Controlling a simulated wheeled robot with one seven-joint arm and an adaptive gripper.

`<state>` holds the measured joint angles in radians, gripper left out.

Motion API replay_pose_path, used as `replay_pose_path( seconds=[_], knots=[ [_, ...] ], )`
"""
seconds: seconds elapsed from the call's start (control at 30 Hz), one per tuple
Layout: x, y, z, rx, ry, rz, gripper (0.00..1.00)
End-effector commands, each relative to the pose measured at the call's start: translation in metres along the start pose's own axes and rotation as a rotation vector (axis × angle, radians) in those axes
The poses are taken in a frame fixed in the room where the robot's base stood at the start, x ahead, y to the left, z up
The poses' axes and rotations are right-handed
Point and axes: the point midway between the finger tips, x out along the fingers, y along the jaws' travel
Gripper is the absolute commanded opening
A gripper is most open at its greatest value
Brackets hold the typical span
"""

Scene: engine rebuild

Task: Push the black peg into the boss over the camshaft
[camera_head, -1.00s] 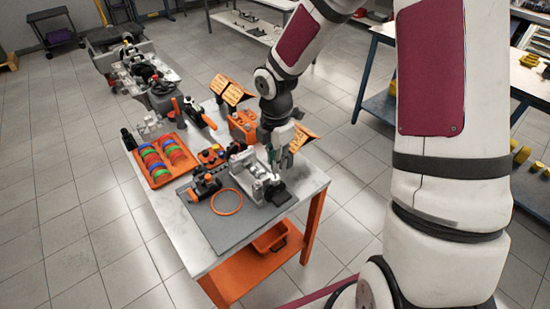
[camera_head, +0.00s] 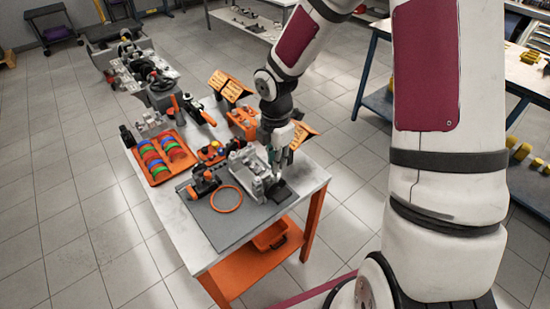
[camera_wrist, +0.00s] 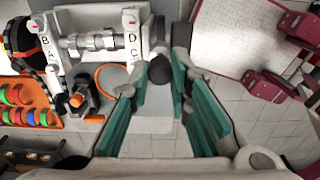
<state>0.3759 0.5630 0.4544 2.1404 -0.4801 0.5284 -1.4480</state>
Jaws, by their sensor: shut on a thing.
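My gripper (camera_wrist: 161,92) has its two teal-padded fingers on either side of a dark round-ended piece, the black peg (camera_wrist: 160,70), and is shut on it. The peg lies beside the right end of the camshaft (camera_wrist: 95,41), which rests in a light grey block with caps lettered A, B, C and D. The boss is hard to make out there, and I cannot tell whether the peg touches it. In the head view my gripper (camera_head: 275,172) is low over the right side of the grey block (camera_head: 245,172); the peg is too small to tell there.
A grey mat (camera_head: 213,228) on the table carries an orange ring (camera_head: 226,199) and a black-and-orange tool (camera_head: 204,181). An orange tray (camera_head: 158,178) of coloured rings is at the left. A black piece (camera_head: 281,192) lies near the right table edge. The mat's front is clear.

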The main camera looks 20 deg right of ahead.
Motion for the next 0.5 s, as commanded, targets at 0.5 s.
replay_pose_path(
  seconds=[0.5],
  knots=[
    [0.0073, -0.0003, -0.0002, -0.001, 0.000, -0.001, 0.00]
  ],
)
